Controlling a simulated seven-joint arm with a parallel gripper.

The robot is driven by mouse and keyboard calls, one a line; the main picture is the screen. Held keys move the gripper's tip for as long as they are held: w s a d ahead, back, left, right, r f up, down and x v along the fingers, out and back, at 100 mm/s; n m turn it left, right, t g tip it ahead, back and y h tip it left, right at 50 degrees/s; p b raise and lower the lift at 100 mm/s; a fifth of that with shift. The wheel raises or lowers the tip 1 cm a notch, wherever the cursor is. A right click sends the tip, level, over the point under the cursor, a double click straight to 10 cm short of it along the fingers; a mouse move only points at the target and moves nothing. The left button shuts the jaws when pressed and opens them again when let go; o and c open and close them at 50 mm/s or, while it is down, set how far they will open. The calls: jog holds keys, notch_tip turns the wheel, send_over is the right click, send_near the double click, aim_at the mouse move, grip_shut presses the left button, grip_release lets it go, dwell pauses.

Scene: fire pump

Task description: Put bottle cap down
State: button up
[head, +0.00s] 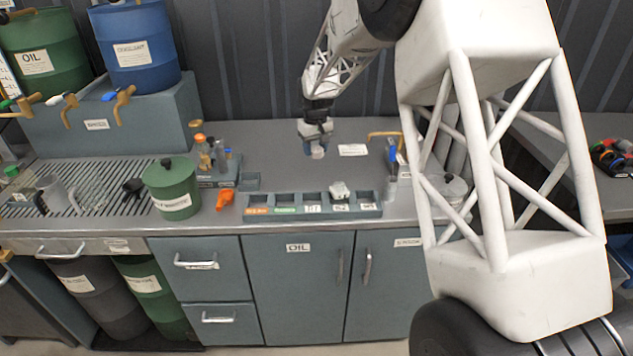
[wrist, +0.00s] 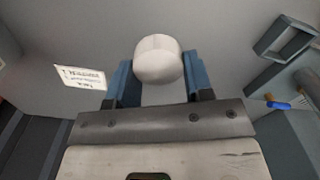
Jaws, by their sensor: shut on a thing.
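My gripper (head: 318,143) hangs above the back middle of the grey counter (head: 265,150) in the head view. It is shut on a small white round bottle cap (head: 317,153). In the wrist view the cap (wrist: 158,60) sits between the two blue fingers of my gripper (wrist: 158,72), at their tips. Bare grey surface shows behind the cap there. The head view shows the cap above the counter, apart from the tray.
A divided tray (head: 284,197) with labelled compartments stands at the counter's front; a small white thing (head: 339,190) is on it. A green pot (head: 172,190), an orange object (head: 226,199) and small bottles (head: 204,155) stand left. A white label (head: 352,150) lies right of my gripper.

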jog(key=shift+f, duration=0.15)
send_over(316, 180)
jog(key=shift+w+a+f, duration=0.1)
jog(key=shift+f, duration=2.9)
jog(key=shift+f, duration=1.85)
jog(key=shift+f, duration=0.15)
jog(key=o, duration=0.9)
notch_tip(316, 180, up, 12)
jog(key=shift+r, duration=0.15)
